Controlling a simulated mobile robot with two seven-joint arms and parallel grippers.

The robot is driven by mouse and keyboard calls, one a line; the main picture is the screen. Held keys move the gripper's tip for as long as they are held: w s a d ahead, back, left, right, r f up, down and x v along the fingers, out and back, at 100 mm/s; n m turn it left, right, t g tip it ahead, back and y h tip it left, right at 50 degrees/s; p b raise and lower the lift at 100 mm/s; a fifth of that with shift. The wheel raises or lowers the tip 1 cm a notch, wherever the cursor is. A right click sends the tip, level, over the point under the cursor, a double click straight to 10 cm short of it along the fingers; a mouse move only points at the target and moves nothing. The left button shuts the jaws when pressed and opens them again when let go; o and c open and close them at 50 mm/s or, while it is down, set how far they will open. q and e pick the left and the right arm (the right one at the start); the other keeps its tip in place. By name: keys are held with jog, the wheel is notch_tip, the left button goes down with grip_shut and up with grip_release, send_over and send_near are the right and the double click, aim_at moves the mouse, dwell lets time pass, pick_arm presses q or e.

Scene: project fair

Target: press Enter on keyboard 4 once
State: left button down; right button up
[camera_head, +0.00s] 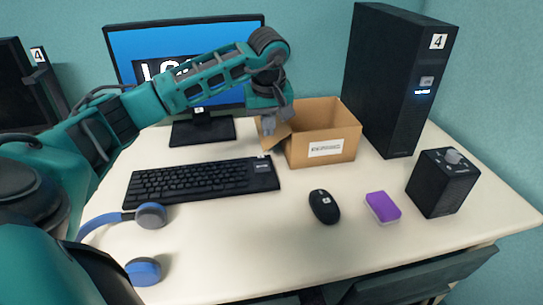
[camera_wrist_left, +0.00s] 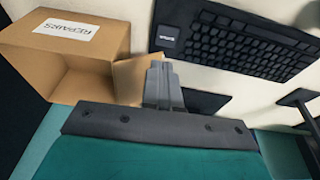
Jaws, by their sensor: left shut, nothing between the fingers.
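The black keyboard (camera_head: 190,183) lies on the white desk in front of the monitor. A large separate key with small white lettering, apparently Enter (camera_head: 262,167), sits at its right end. The wrist view shows this key (camera_wrist_left: 169,35) at the keyboard's near end. My left gripper (camera_head: 268,130) is shut and empty, fingers pointing down, above and behind the keyboard's right end, close to the cardboard box. In the wrist view its fingertips (camera_wrist_left: 158,68) are apart from the key in the picture. My right gripper is not in view.
An open cardboard box (camera_head: 338,133) labelled repairs stands right of the gripper. A monitor (camera_head: 135,45) is behind my left arm, its text partly covered. A computer tower (camera_head: 395,75) marked 4, mouse (camera_head: 324,206), purple block (camera_head: 383,207), black speaker-like box (camera_head: 440,187) and blue headphones (camera_head: 150,216) surround the keyboard.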

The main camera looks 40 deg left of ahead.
aim_at(262, 166)
pick_arm(q)
jog(key=shift+a+r+y, duration=0.4)
jog(key=shift+a+r, duration=0.1)
jog(key=shift+a, duration=0.2)
jog(key=x, duration=0.4)
jog(key=b+x, duration=0.1)
jog(key=x, duration=0.3)
jog(key=b+x, duration=0.1)
jog(key=x, duration=0.4)
jog(key=shift+s+d+f, duration=0.1)
jog(key=shift+s+d, duration=0.05)
jog(key=shift+d, duration=0.2)
jog(key=shift+f+b, duration=0.3)
jog(key=shift+f, duration=0.2)
